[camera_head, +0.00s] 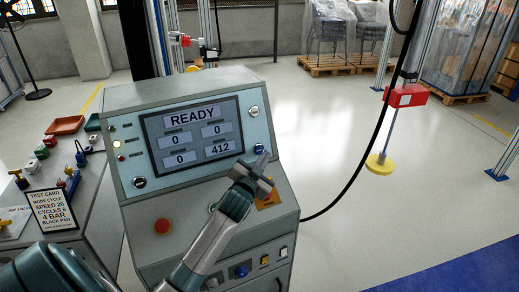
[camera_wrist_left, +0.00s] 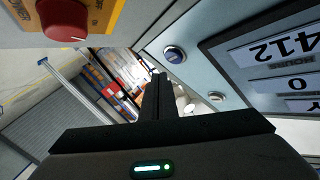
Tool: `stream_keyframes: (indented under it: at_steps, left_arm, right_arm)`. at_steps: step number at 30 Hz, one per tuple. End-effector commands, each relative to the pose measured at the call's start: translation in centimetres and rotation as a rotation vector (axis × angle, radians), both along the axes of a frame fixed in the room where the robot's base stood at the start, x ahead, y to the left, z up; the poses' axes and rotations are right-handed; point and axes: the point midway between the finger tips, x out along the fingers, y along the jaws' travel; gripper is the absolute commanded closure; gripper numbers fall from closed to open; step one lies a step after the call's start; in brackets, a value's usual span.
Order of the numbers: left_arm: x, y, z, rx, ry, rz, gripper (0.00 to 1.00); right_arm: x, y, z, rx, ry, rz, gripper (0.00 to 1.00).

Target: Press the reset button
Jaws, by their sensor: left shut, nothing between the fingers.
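The grey control console (camera_head: 190,100) has a screen (camera_head: 195,135) reading READY, with 412 at its lower right. A blue round button (camera_head: 259,148) sits right of the screen, and it also shows in the left wrist view (camera_wrist_left: 175,54). I cannot read which button is labelled reset. My left gripper (camera_head: 264,157) is shut and empty, its tips close below the blue button in the head view. In the left wrist view the shut fingers (camera_wrist_left: 157,85) point up just left of and below that button; contact cannot be told. My right gripper is not in view.
A white button (camera_head: 254,110) sits above the blue one. A red knob (camera_head: 162,226) is on the lower panel; another red knob (camera_wrist_left: 63,20) on yellow is near the gripper. A test card (camera_head: 53,208) stands at left. A black cable (camera_head: 370,150) hangs at right.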

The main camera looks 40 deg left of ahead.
Motion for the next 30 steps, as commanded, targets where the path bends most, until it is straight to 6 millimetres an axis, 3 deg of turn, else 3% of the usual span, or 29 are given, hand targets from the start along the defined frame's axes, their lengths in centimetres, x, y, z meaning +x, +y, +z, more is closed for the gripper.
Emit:
stream_keyframes:
  at_steps: [12, 30]
  left_arm:
    - [-1.5, -2.7, 0.9, -0.001, 0.002, 0.0, 1.0]
    - [-1.6, -2.9, 0.8, 0.0, 0.001, 0.0, 1.0]
  right_arm:
    - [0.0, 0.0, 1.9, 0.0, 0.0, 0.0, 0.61]
    - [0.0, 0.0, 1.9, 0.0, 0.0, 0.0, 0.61]
